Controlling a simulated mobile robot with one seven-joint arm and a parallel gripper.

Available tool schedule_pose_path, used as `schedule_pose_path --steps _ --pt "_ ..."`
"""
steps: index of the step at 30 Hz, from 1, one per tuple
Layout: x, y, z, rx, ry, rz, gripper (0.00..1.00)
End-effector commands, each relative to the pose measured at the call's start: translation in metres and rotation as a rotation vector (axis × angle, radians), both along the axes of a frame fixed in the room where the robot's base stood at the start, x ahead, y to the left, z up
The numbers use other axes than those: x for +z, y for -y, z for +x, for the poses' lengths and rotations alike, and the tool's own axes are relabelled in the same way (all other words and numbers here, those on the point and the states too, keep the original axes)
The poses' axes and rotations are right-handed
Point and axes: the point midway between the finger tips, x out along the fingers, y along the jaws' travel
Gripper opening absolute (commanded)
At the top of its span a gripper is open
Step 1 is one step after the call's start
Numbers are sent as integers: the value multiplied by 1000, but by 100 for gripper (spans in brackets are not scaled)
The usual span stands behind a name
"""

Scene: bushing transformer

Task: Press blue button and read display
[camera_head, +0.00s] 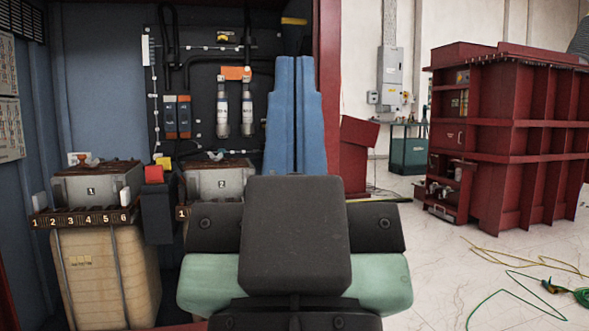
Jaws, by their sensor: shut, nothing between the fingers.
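My gripper (297,62) reaches forward in the middle of the view, with its two long blue stepped fingers side by side and shut, nothing between them. Its dark grey and green body fills the bottom centre. The fingertips appear in front of the right part of a blue cabinet (95,90); their distance from it is hard to judge. I cannot make out a blue button or a display. My gripper covers part of the cabinet's right side and could hide them.
Inside the cabinet, a dark panel (199,60) carries cables, fuses and orange-topped cylinders (235,73). Grey boxes marked 1 (97,189) and 2 (222,183) stand below. A red transformer (530,145) stands right. Green and yellow cables (520,272) lie on otherwise open floor.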

Motion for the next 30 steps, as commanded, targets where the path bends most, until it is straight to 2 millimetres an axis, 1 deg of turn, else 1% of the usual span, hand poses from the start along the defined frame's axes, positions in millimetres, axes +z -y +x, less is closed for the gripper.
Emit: schedule_pose_path --steps 1,5,9,20,21,23,24,26,27,29,30 --pt "22 0 0 0 0 0 0" --pt "60 0 0 0 1 0 0" --pt "109 0 0 0 1 0 0" --pt "230 0 0 1 1 0 0" --pt "243 0 0 1 1 0 0" --pt "263 0 0 1 1 0 0" --pt "277 0 0 1 1 0 0" --pt "297 0 0 1 1 0 0" --pt "310 0 0 1 1 0 0" --pt "330 0 0 1 1 0 0" --pt "344 -1 0 1 1 0 0"
